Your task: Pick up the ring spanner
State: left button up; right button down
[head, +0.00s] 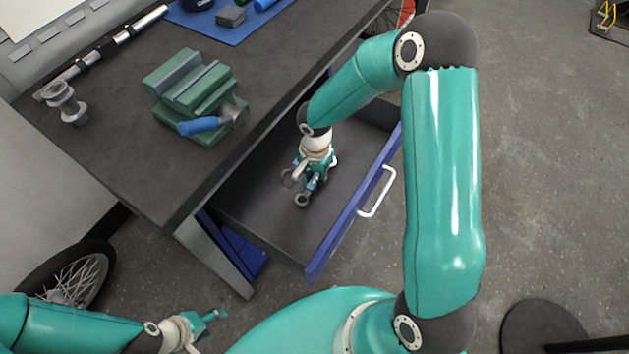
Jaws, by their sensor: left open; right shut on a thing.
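The ring spanner (302,199) is a small grey metal tool in the open drawer (262,208); its ring end shows just below my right gripper. My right gripper (308,184) reaches down into the drawer and is shut on the spanner. The fingers hide most of its shaft, and I cannot tell whether it still touches the drawer floor. My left gripper (212,322) is open and empty at the lower left, over the floor and away from the drawer.
The drawer has a blue front with a white handle (378,191). A blue mat (205,24) lies further back. A spoked wheel (75,278) is at lower left.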

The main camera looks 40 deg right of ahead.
aim_at(315, 180)
jog(key=shift+r, duration=0.15)
notch_tip(315, 180, up, 20)
jog(key=p, duration=0.2)
dwell(0.4)
dwell(0.6)
